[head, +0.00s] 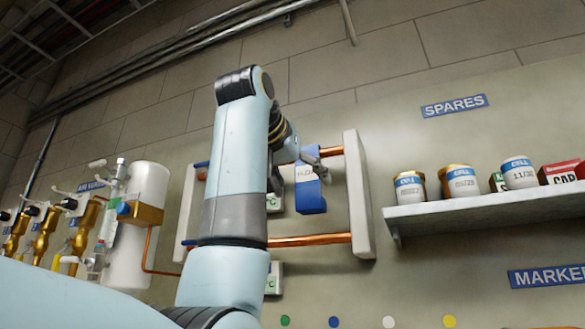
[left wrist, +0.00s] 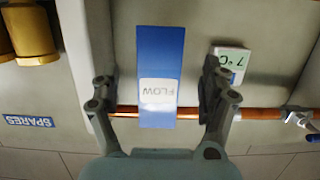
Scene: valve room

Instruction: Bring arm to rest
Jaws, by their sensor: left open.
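My left gripper (head: 303,163) is raised in front of the wall, partly hidden behind my own arm in the head view. In the left wrist view my left gripper (left wrist: 160,82) is open, with its fingers on either side of a blue box (left wrist: 160,48) with a white FLOW label. A gap shows between the box and each finger. In the head view the blue box (head: 310,196) appears just below the gripper, in front of the pipe frame. My right gripper is in neither view.
Copper pipes (head: 322,239) run to a pale upright post (head: 356,195). A shelf (head: 490,209) with cans and boxes is on the right. A white cylinder (head: 148,190) and brass valves (head: 45,230) are on the left. A small temperature display (left wrist: 230,62) is beside the gripper.

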